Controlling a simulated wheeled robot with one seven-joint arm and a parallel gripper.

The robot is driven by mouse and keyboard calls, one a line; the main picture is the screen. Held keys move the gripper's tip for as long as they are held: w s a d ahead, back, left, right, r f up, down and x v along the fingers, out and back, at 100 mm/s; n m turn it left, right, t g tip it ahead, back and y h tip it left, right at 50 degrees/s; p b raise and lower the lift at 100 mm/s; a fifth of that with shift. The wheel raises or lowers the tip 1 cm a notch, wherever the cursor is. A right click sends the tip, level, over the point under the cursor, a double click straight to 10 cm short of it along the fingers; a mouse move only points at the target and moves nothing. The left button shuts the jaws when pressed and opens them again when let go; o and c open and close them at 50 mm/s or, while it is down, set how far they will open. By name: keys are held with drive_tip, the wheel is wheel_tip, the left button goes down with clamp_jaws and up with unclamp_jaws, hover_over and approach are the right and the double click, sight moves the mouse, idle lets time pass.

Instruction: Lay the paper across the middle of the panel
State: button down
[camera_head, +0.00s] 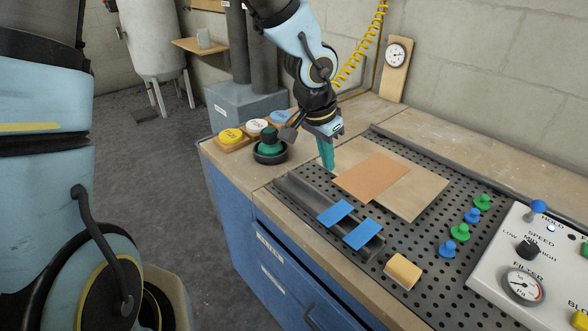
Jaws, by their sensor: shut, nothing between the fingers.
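The paper (372,177), a flat orange-brown sheet, lies on the tan panel (416,197). The panel lies flat on the dark perforated bench top. My gripper (327,166) points down with its teal fingers shut and empty.
Two blue pads (349,223) lie on a dark rail (310,201) left of the panel. A yellow block (402,271) is in front. Green and blue pegs (460,232) and a control box (532,262) stand right. A dark round holder (270,151) sits behind left.

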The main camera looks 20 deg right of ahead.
sight(340, 184)
drive_tip(key=x, duration=0.3)
drive_tip(key=b+x, duration=0.1)
drive_tip(key=x, duration=0.6)
drive_tip(key=shift+w+d+b, duration=0.1)
drive_tip(key=shift+d+b, duration=0.2)
drive_tip(key=shift+w+d, duration=0.25)
drive_tip(key=shift+d, duration=0.75)
drive_tip(key=shift+r, duration=0.1)
